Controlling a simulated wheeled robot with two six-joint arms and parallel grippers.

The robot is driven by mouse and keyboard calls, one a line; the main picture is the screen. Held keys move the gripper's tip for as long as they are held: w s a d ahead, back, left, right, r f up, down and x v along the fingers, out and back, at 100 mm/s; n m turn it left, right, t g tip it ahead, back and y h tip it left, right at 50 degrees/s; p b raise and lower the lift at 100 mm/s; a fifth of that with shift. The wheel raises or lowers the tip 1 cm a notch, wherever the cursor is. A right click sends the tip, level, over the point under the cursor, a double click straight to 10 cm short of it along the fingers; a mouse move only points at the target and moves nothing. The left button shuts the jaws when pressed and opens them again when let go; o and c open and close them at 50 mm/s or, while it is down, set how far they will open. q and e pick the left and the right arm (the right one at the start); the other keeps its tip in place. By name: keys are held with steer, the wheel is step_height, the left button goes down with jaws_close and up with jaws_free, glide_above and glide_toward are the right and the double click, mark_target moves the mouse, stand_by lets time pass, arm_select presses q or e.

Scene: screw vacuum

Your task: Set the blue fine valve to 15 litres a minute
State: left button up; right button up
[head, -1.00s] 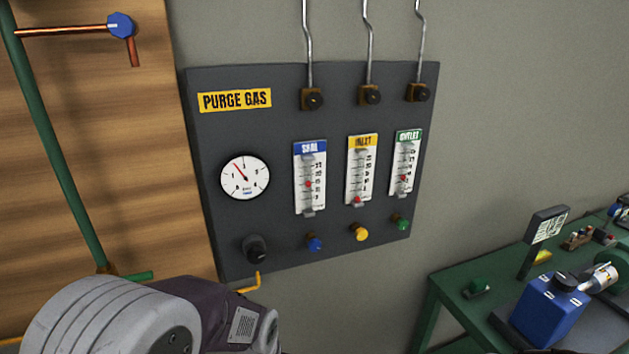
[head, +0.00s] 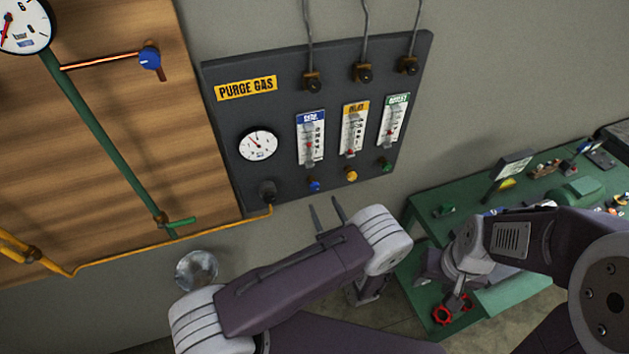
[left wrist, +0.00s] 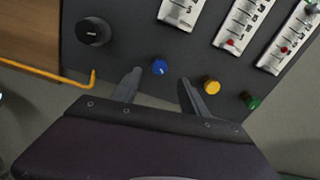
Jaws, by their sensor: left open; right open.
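The blue fine valve (head: 314,185) is a small round knob on the dark purge gas panel (head: 236,130), under the blue-labelled flow tube (head: 310,140). In the left wrist view the blue knob (left wrist: 160,67) shows between the fingers of my left gripper (left wrist: 158,80). The gripper is open and empty, and the fingers appear apart from the knob. In the head view my left gripper (head: 326,212) is below the panel. The tube's red float is too small to read against its scale. My right gripper (head: 456,300) is low at the right, in front of the green bench.
Yellow (head: 351,175) and green (head: 387,165) knobs sit to the right of the blue one. A black regulator knob (head: 267,191) and a yellow pipe (head: 170,250) lie to the left. A green bench (head: 440,228) with equipment stands at the right.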

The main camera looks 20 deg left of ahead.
mark_target(315, 188)
arm_select(q)
steer(key=p+x, duration=0.3)
steer(key=x, duration=0.5)
steer(key=shift+s+r+p, duration=0.1)
steer(key=shift+p, duration=0.2)
steer(key=shift+w+a, duration=0.3)
steer(key=shift+w, duration=0.05)
steer(key=shift+d, duration=0.1)
